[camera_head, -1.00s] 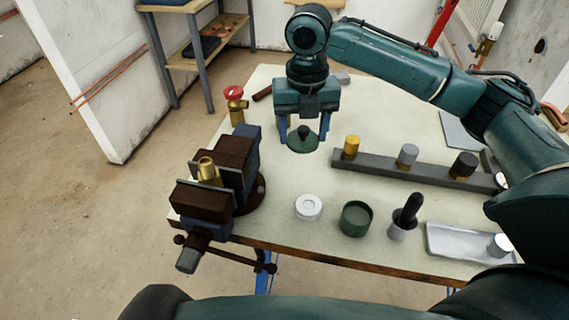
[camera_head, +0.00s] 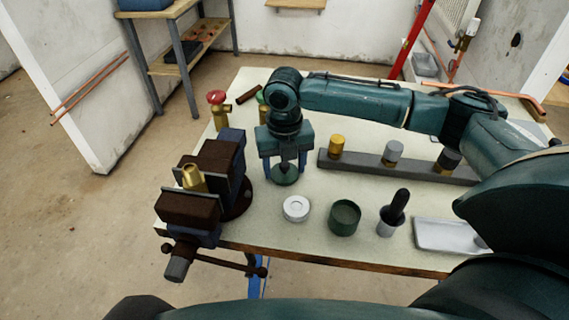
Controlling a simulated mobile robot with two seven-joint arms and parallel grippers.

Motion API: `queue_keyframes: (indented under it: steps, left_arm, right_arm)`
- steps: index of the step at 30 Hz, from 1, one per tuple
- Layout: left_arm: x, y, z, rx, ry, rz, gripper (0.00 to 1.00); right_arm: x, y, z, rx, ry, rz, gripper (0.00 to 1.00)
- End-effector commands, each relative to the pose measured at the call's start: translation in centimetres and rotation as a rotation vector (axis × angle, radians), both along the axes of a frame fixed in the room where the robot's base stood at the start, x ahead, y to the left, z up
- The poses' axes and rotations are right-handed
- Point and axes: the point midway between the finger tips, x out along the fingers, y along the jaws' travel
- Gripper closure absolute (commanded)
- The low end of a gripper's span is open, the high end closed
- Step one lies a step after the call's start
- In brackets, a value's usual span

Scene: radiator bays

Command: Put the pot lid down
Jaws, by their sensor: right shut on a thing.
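The pot lid (camera_head: 285,179) is a dark green disc with a knob, above or on the pale bench just behind the white ring. My right gripper (camera_head: 285,164) points down over it and is shut on its knob. The fingers partly hide the knob, and I cannot tell whether the lid touches the bench. The open green pot (camera_head: 345,218) stands at the front of the bench, to the right of the lid and nearer to me. My left gripper is out of view.
A vise (camera_head: 210,185) holding a brass fitting is left of the lid. The white ring (camera_head: 296,209), a black-handled brush (camera_head: 392,212) and a pale tray (camera_head: 447,235) line the front. A dark rail (camera_head: 375,165) with several capped fittings lies behind. A red-handled valve (camera_head: 218,105) stands at the back left.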

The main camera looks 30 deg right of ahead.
Motion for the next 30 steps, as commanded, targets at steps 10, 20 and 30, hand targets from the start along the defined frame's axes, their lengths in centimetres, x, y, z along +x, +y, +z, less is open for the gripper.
queue_keyframes:
  steps: [10,20,30]
  left_arm:
    - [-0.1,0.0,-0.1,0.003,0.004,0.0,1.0]
    - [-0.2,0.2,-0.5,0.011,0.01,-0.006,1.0]
    - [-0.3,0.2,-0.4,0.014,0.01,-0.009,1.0]
  right_arm:
    - [0.0,0.0,-0.3,0.0,0.001,0.0,0.29]
    - [0.0,0.0,-0.2,0.0,0.0,0.0,0.2]
    - [0.1,0.1,4.3,0.001,-0.002,0.0,0.2]
